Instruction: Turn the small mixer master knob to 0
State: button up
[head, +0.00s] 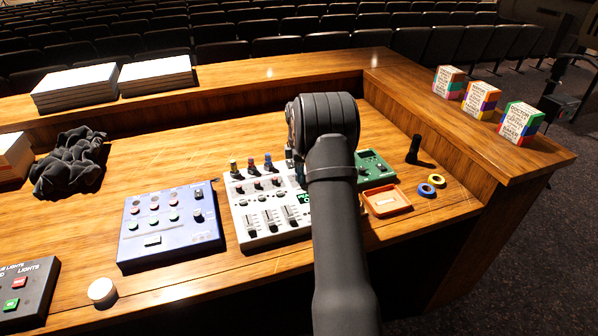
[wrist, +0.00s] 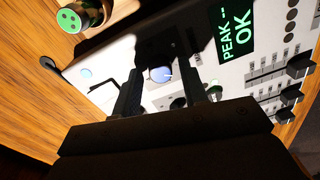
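The small mixer (head: 246,222) is a white panel with faders, knobs and plugs at its back edge. My arm covers its right side in the head view. In the wrist view its panel (wrist: 215,60) shows a dark display reading "PEAK -- OK" in green. A knob (wrist: 160,74) with a pale blue cap and a white mark lies between the two fingers of my gripper (wrist: 160,86). The fingers stand apart on either side of the knob, and I cannot tell whether either touches it. No label shows that it is the master knob.
A blue control box (head: 170,225) stands left of the mixer and a green box (head: 374,167) right of it. An orange tray (head: 386,200) and tape rolls (head: 428,188) lie further right. Plugs (wrist: 80,14) rise at the mixer's back. A white round object (head: 102,291) lies at the front.

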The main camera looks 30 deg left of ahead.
jog(key=shift+o, duration=0.3)
jog(key=shift+r, duration=0.1)
notch_tip(320, 180, up, 17)
jog(key=shift+w+a, duration=0.25)
jog(key=shift+w, duration=0.1)
dwell(0.4)
jog(key=f, duration=1.7)
jog(key=shift+s+d+f, duration=0.15)
jog(key=shift+s+d, duration=0.1)
jog(key=shift+s, duration=0.1)
